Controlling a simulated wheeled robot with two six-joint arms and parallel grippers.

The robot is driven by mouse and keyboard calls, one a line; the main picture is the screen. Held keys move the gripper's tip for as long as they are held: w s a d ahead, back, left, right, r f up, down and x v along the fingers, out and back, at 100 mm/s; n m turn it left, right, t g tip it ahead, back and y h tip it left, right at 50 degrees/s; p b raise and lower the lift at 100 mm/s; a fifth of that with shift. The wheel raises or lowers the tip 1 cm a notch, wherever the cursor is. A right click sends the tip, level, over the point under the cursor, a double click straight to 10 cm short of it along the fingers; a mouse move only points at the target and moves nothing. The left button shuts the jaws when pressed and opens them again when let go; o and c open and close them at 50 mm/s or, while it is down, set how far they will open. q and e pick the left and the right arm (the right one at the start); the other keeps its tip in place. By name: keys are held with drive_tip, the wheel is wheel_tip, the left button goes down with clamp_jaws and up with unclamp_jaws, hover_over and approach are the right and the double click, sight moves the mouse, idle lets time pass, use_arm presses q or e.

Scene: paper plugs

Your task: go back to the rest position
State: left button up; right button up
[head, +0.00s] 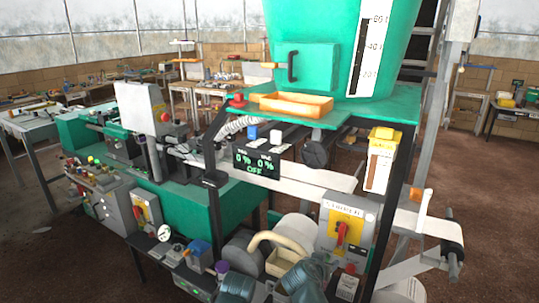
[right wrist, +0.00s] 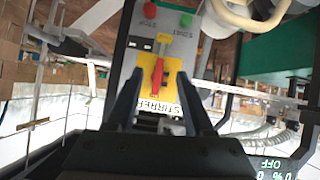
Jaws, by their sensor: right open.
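My right gripper (right wrist: 160,76) is open in the right wrist view, its two dark fingers apart with nothing between them. Behind the fingertips is the grey stirrer box (right wrist: 148,30) with a yellow plate and a red switch handle (right wrist: 157,77), seen upside down. I cannot tell how far the fingers are from the handle. In the head view the stirrer box (head: 327,216) and its red handle (head: 341,233) stand right of centre. Dark teal parts of mine show at the bottom edge, below the box. My left gripper is not in view.
A green machine with a hopper (head: 400,50) and dark frame stands close in front. Its display (head: 257,163) reads 0 %, 0 % and OFF. Brown floor is open at far right.

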drive_tip(key=s+a+f+n+g+y, duration=0.2)
drive_tip(key=s+a+f+n+g, duration=0.2)
drive_tip(key=s+a, duration=0.3)
drive_tip(key=s+a+f+n+g+y, duration=0.3)
drive_tip(key=s+a+f+n+g, duration=0.2)
drive_tip(key=s+a, duration=0.3)
drive_tip(key=shift+s+f+n+g+y, duration=0.35)
drive_tip(key=shift+s+f, duration=0.2)
drive_tip(key=shift+s, duration=0.65)
drive_tip(key=shift+a, duration=0.1)
